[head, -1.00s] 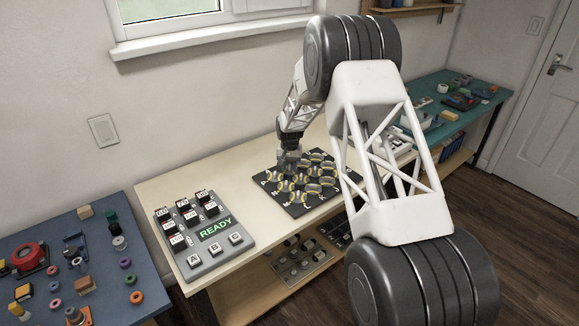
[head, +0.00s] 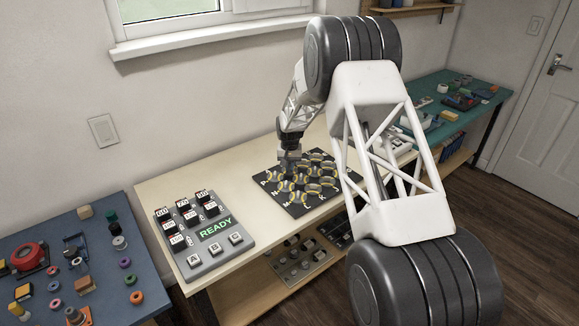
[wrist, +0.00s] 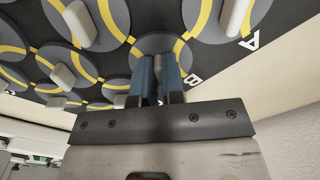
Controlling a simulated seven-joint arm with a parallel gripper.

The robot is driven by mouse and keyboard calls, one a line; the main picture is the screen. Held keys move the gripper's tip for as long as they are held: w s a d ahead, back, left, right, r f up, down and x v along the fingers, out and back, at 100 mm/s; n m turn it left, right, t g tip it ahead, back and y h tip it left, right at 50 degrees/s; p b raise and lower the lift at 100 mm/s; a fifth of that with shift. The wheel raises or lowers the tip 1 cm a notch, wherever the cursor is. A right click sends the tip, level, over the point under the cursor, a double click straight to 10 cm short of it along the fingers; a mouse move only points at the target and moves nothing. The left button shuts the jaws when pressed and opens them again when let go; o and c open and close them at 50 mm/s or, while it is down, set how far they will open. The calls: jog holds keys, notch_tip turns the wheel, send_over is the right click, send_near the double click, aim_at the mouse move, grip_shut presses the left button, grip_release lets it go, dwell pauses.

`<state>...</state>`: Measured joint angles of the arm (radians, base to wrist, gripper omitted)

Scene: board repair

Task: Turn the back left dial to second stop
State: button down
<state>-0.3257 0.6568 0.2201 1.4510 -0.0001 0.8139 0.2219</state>
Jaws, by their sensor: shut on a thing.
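A dark square board (head: 295,208) with grey round dials lies on the pale bench. The dials carry yellow curved stripes and pale bar-shaped knobs. My gripper (head: 288,172) reaches down to a dial near the board's back left edge. In the wrist view its two blue fingers (wrist: 159,84) are shut on the knob of a grey dial (wrist: 152,44) beside the letter B. The fingers hide most of that knob, so its exact angle cannot be told. Another dial (wrist: 212,18) is beside the letter A.
Other knobs (wrist: 79,22) stand close to my gripper on the board. A grey panel (head: 208,258) reading READY, with buttons A, B and C, stands left on the bench (head: 160,195). A blue table (head: 105,290) with small parts is at far left. A wall rises behind.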

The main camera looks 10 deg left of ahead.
jog(key=n, duration=0.4)
jog(key=shift+n, duration=0.4)
jog(key=n, duration=0.3)
jog(key=shift+d+n, duration=0.1)
jog(key=shift+n, duration=0.2)
jog(key=n, duration=0.4)
jog(key=shift+w+n, duration=0.1)
jog(key=shift+n, duration=2.1)
jog(key=c, duration=1.2)
grip_release()
jog(key=shift+r, duration=0.1)
jog(key=shift+r, duration=3.8)
